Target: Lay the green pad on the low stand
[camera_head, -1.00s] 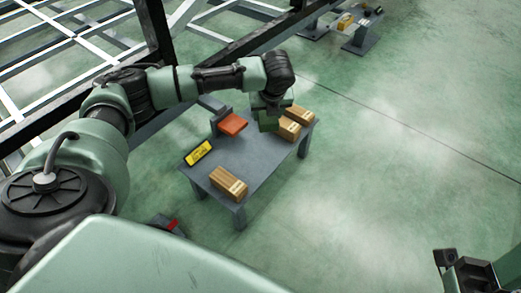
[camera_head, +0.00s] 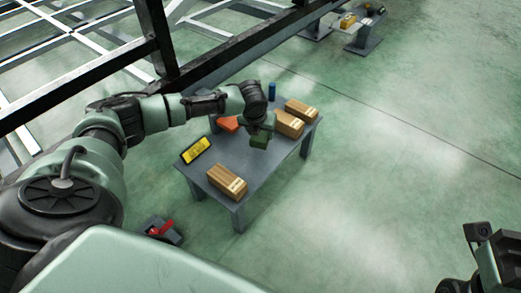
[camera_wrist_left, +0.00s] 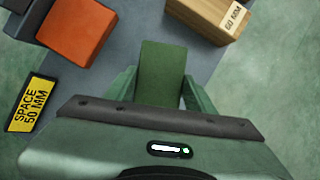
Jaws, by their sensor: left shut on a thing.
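The green pad (camera_head: 260,140) is held by my left gripper (camera_head: 262,127) above the grey table, between the orange block and the boxes. In the left wrist view the green pad (camera_wrist_left: 163,72) sits between the two green fingers (camera_wrist_left: 160,88). An orange block (camera_head: 228,124) lies at the table's far left edge; in the wrist view the orange block (camera_wrist_left: 75,30) has a dark grey part beside it. I cannot tell for sure which thing is the low stand. Part of my right gripper (camera_head: 480,245) shows at the lower right; its fingertips are unclear.
The grey table (camera_head: 215,165) also bears a yellow sign (camera_head: 196,150), several cardboard boxes (camera_head: 227,182) and a blue cylinder (camera_head: 272,91). The sign reads "SPACE 50 MM" in the wrist view. A dark frame beam (camera_head: 235,50) runs behind. A small stand with a red thing (camera_head: 162,229) is on the floor.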

